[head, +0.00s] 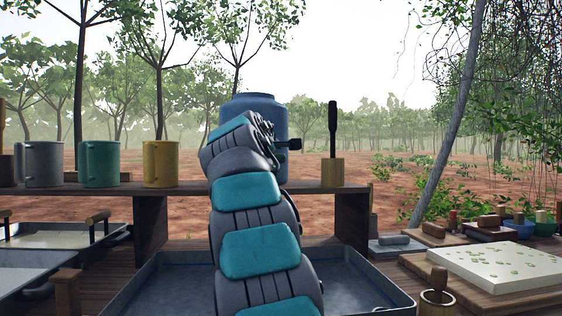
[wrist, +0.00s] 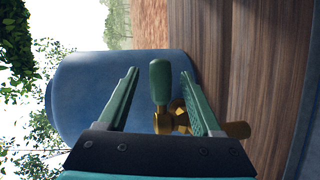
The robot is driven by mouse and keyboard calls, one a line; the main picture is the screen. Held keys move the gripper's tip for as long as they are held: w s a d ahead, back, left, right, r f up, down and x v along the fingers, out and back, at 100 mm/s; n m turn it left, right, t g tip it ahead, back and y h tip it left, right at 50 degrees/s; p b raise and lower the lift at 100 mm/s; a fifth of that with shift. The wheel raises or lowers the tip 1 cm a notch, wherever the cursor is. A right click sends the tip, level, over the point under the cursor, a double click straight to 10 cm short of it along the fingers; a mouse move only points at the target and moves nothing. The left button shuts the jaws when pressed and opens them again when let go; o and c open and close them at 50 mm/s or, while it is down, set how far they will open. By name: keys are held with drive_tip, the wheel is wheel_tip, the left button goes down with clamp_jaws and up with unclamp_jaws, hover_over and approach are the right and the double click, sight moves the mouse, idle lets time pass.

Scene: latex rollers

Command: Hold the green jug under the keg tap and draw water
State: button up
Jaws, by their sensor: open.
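The blue keg (head: 258,106) stands on the wooden shelf, partly hidden behind my arm; it also fills the left of the wrist view (wrist: 85,95), turned sideways. Its brass tap (wrist: 232,130) with a green handle (wrist: 160,82) shows in the wrist view. My gripper (wrist: 160,72) is open, its two fingers on either side of the green handle, with gaps visible on both sides. In the head view the gripper is mostly hidden by my arm. The green jug (head: 100,164) stands upright on the shelf at left, away from my gripper.
A grey mug (head: 43,164) and a yellow mug (head: 161,164) flank the green jug. A wooden block with a dark upright stick (head: 332,172) stands right of the keg. A large metal tray (head: 170,285) lies below the shelf. A white slab (head: 495,267) lies at right.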

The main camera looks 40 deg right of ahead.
sight(280, 161)
drive_tip(key=shift+p+x, duration=0.35)
drive_tip(key=shift+x, duration=2.2)
drive_tip(key=shift+f, duration=0.1)
clamp_jaws()
